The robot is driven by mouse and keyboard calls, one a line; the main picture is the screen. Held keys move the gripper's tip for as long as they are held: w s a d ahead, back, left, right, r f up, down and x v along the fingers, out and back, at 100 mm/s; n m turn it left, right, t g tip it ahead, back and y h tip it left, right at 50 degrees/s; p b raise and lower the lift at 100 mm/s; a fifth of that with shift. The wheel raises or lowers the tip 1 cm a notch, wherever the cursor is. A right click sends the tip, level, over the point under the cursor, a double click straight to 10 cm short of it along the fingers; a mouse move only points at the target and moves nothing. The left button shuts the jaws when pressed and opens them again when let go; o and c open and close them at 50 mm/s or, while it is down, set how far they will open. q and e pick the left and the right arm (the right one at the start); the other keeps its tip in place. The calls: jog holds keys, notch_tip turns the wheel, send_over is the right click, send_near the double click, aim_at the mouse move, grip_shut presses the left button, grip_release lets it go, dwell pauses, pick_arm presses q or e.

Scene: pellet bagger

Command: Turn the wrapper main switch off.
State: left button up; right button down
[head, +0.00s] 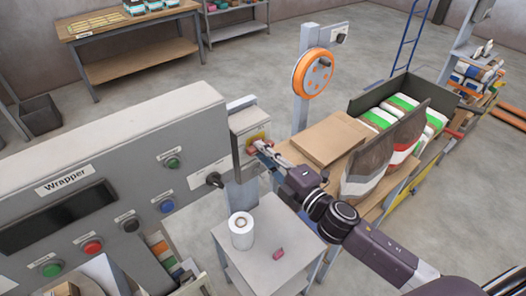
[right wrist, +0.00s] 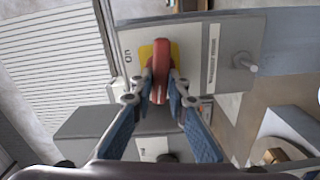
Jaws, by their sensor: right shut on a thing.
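The main switch is a red rotary handle (right wrist: 161,66) on a yellow plate (right wrist: 146,52), mounted on a grey switch box (head: 243,121) at the right end of the wrapper panel (head: 110,150). The "On" marking shows beside the plate in the right wrist view. My right gripper (head: 262,147) reaches in from the right and is shut on the red handle, with a finger (right wrist: 130,110) on each side of it. In the head view the gripper hides part of the handle. My left gripper is not in view.
Below the switch, a small grey table (head: 262,232) holds a white roll (head: 241,231) and a pink block (head: 278,253). A wooden table with a cardboard piece (head: 323,138) and bags (head: 378,160) stands right. An orange handwheel (head: 312,73) on a post rises behind.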

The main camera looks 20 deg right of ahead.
jog(key=shift+n, duration=0.8)
jog(key=c, duration=1.9)
grip_release()
jog(key=shift+f, duration=0.1)
jog(key=v, duration=1.2)
jog(key=shift+w, duration=0.1)
